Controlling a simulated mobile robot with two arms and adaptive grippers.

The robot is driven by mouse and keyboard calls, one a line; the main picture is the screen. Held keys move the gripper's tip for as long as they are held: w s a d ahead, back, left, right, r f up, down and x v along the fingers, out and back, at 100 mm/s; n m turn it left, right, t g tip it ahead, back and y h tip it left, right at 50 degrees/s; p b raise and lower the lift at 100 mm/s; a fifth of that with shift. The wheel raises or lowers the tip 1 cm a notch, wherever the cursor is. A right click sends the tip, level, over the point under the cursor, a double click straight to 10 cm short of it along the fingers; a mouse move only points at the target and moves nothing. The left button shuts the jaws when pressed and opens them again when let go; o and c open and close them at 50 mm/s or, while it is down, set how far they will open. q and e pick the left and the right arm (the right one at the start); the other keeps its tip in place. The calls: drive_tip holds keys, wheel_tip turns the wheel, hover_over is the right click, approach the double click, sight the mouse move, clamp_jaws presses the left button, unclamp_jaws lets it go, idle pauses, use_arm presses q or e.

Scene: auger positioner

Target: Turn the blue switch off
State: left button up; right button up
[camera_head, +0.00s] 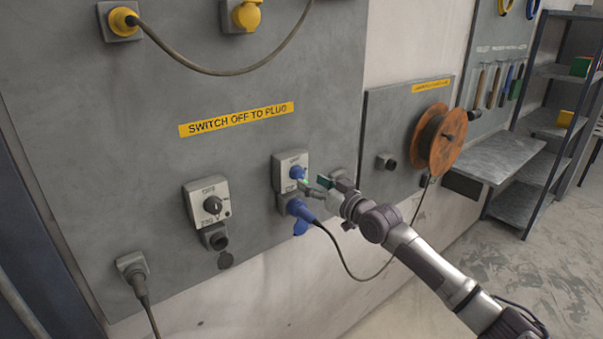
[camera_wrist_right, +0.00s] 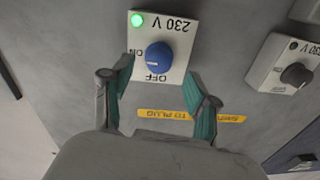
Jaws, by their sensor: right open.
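The blue switch (camera_head: 296,172) is a round blue knob on a light box on the grey wall panel. It also shows in the right wrist view (camera_wrist_right: 159,57), on a white plate marked 230 V, ON and OFF, upside down there. A green lamp (camera_wrist_right: 137,20) on the plate is lit. I cannot clearly tell which mark the knob points to. My right gripper (camera_head: 313,184) is close in front of the box. In the wrist view its green-padded fingers (camera_wrist_right: 158,76) are apart, one on each side below the knob, with nothing between them. My left gripper is not in view.
A blue plug (camera_head: 299,209) with a cable sits just below the switch box. A black-knob switch (camera_head: 212,204) is to the left, with a socket below. An orange cable reel (camera_head: 439,139) hangs on the right, beside a metal bench (camera_head: 490,157).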

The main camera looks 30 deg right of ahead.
sight(302, 176)
drive_tip(key=w, duration=0.5)
drive_tip(key=shift+a+p, duration=0.25)
drive_tip(key=shift+p, duration=0.05)
drive_tip(key=shift+s, duration=0.1)
drive_tip(key=shift+c, duration=0.2)
drive_tip(key=c, duration=1.1)
drive_tip(key=shift+r, duration=0.1)
